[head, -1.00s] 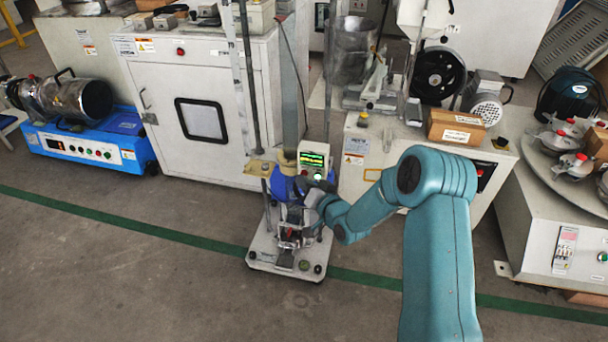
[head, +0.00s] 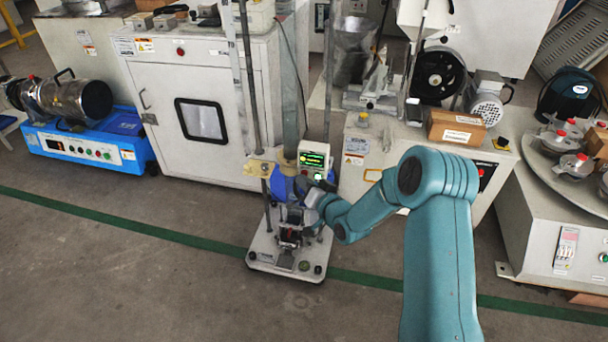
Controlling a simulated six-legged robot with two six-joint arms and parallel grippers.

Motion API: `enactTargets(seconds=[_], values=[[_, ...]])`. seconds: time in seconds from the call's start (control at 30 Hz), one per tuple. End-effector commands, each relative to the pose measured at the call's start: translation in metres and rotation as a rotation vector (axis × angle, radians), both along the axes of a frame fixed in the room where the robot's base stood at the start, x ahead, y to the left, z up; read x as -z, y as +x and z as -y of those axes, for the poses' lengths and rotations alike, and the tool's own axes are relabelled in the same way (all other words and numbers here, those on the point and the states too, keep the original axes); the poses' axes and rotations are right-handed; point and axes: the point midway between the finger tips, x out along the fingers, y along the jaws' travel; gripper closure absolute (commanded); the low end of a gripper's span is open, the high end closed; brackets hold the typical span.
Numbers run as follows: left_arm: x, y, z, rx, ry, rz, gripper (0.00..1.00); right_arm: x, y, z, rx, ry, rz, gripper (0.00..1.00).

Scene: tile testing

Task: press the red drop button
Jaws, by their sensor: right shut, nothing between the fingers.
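The drop tester stands on the floor with a pale base plate (head: 262,262), two tall posts and a blue part at mid-height. Its control box (head: 313,153) has a lit green display and a small green light below it. I cannot make out the red drop button for certain; the area below the box is partly covered by my right arm's wrist. My left gripper is not in view.
A white cabinet (head: 160,110) stands behind left, with a blue-based machine (head: 100,150) beside it. A grey machine bench (head: 358,180) stands behind my arm, and a round table with red-knobbed pots (head: 575,165) is at right. The floor in front is clear.

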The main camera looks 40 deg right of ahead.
Motion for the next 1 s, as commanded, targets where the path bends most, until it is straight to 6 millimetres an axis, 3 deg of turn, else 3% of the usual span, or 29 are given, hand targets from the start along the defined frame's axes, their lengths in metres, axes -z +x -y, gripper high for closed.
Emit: enactTargets(seconds=[0.57,1.0], values=[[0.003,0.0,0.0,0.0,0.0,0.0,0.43,0.0,-0.01,-0.012,-0.001,0.0,0.0,1.0],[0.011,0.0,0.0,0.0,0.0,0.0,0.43,0.001,-0.037,-0.044,-0.003,0.0,0.0,1.0]])
